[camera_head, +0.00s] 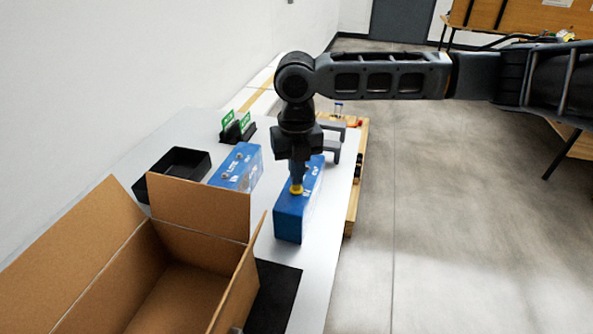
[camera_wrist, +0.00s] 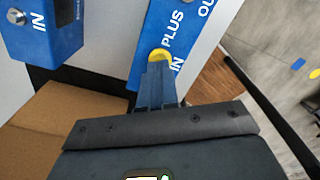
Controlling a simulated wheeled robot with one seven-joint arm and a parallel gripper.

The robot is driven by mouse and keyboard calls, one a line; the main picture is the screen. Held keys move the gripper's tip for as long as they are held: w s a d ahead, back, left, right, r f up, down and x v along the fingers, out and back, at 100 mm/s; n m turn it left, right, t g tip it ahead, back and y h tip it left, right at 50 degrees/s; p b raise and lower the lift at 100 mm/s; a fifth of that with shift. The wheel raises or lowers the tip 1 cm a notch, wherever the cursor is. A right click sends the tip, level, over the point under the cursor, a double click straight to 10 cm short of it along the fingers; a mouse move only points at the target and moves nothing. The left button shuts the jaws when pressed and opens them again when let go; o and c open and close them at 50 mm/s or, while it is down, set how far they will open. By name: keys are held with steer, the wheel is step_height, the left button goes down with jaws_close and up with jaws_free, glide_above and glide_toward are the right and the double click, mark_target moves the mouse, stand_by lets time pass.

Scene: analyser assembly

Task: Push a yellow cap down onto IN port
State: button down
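The yellow cap (camera_head: 296,189) is at the tip of my gripper (camera_head: 297,180), over the top of the near blue analyser (camera_head: 290,217). In the wrist view the yellow cap (camera_wrist: 160,54) sits beside the IN label of the blue analyser (camera_wrist: 178,35), where the IN port lies. The port itself is hidden under the cap and fingers. My gripper (camera_wrist: 160,66) points down with its fingers close together on the cap. I cannot tell whether the cap is fully seated.
A second blue analyser (camera_head: 237,168) stands to the left, its bare metal IN port (camera_wrist: 16,16) showing in the wrist view. An open cardboard box (camera_head: 95,245), a black bin (camera_head: 160,185) and green signs (camera_head: 236,120) share the white table (camera_head: 322,262). A grey bracket (camera_head: 335,140) stands behind.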

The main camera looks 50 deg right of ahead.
stand_by(0.4)
steer(key=shift+r+p, duration=2.5)
steer(key=shift+r, duration=0.5)
steer(key=shift+s+f, duration=0.1)
steer(key=shift+s, duration=0.05)
